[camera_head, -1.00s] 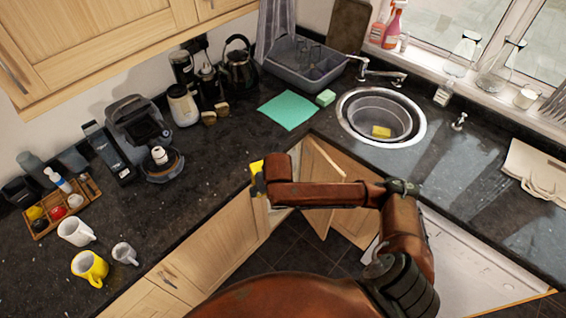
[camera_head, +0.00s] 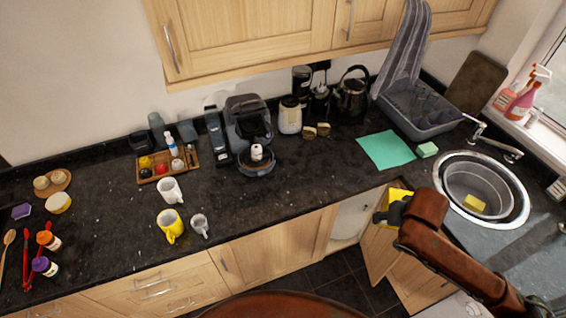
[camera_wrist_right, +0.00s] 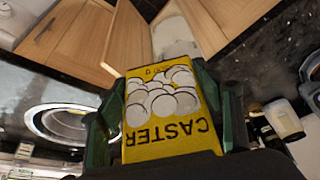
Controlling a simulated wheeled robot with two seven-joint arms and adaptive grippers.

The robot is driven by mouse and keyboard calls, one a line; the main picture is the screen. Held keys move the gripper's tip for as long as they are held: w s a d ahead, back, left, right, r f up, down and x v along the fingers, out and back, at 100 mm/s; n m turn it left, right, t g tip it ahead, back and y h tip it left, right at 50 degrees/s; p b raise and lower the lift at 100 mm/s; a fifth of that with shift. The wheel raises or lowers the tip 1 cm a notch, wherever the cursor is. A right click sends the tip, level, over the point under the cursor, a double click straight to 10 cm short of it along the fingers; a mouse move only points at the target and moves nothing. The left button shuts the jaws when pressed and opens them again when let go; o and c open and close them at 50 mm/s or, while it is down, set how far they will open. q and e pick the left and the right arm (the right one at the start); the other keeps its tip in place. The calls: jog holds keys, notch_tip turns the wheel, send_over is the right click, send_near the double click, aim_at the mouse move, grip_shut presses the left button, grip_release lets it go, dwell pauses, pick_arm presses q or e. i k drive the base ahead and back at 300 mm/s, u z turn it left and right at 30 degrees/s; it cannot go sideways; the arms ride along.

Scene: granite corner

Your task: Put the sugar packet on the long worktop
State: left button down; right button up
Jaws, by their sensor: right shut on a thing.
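The sugar packet is a yellow box marked "CASTER" with white lumps printed on it (camera_wrist_right: 168,112). In the head view it shows as a yellow block (camera_head: 393,206) at the end of my right arm. My right gripper (camera_head: 398,212) is shut on it, with dark green fingers on both sides in the wrist view. The packet is in front of the corner, near the worktop's front edge. The long worktop (camera_head: 290,190) is dark speckled stone running left from the corner. My left gripper is not in view.
Mugs, including a yellow mug (camera_head: 170,225), stand left of centre near the front edge. A coffee machine (camera_head: 248,130), wooden tray (camera_head: 165,165) and kettle (camera_head: 351,95) line the back. A green cloth (camera_head: 386,150) lies near the corner. A cupboard door (camera_head: 381,252) stands open below.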

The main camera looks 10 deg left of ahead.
aim_at(330, 172)
jog(key=z, duration=1.5)
jog(key=i, duration=1.7)
jog(key=u, duration=4.05)
